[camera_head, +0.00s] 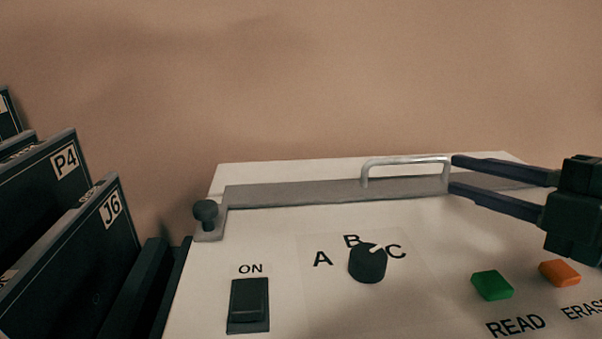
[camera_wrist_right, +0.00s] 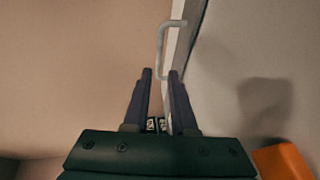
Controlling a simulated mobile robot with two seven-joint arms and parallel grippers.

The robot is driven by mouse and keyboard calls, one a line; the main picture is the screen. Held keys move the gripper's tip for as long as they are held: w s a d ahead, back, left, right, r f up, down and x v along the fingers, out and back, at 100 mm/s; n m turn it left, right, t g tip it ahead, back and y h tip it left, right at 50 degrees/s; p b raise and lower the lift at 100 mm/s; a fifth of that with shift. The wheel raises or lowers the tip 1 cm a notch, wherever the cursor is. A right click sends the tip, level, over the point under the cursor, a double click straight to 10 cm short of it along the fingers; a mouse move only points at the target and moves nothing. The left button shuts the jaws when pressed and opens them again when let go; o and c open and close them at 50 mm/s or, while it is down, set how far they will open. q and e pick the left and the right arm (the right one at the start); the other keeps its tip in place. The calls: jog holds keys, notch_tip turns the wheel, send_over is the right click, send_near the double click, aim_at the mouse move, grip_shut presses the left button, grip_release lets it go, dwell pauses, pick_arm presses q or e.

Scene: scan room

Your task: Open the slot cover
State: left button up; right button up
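The slot cover (camera_head: 295,193) is a long grey strip lying across the back of the white machine top. A pale metal bar handle (camera_head: 405,160) stands on it and also shows in the right wrist view (camera_wrist_right: 160,48). My right gripper (camera_head: 453,174) comes in from the right with its fingers apart. Its fingertips are at the right end of the handle, which appears between them in the right wrist view (camera_wrist_right: 160,73). I cannot tell whether they touch it. The cover appears to lie flat over the slot. My left gripper is not in view.
A dark knob (camera_head: 206,212) stands at the cover's left end. In front are a black ON switch (camera_head: 249,302), an A-B-C dial (camera_head: 367,264), a green READ button (camera_head: 492,285) and an orange ERASE button (camera_head: 560,273). Dark labelled plates (camera_head: 90,250) stand at left.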

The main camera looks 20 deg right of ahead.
aim_at(412, 162)
jog(key=shift+b+x, duration=0.7)
jog(key=shift+x, duration=4.05)
jog(key=shift+c, duration=0.3)
grip_shut()
